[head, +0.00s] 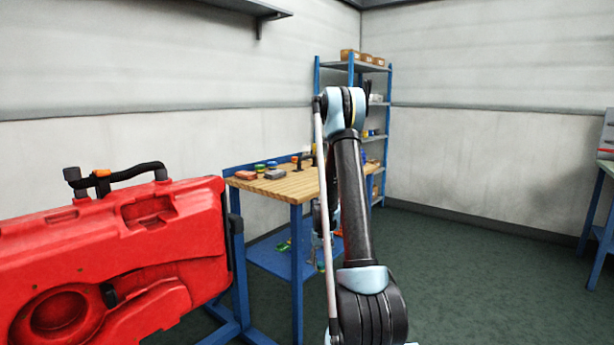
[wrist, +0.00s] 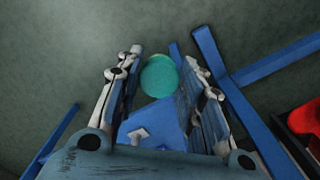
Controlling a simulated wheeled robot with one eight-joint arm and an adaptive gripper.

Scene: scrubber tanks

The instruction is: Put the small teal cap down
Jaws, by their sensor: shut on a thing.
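The small teal cap (wrist: 160,76) is round and sits between the fingertips of my gripper (wrist: 162,62) in the wrist view. The two fingers flank it on the left and right, and my gripper is shut on it. The cap is held above the dark green floor, with blue metal parts below it. In the head view my own arm reaches toward the workbench (head: 310,187).
A big red tank (head: 190,250) stands at the left on a blue stand; its edge shows in the wrist view (wrist: 308,116). Small items crowd the back of the wooden benchtop. A shelf rack (head: 352,68) stands behind. Open floor (head: 470,280) lies to the right.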

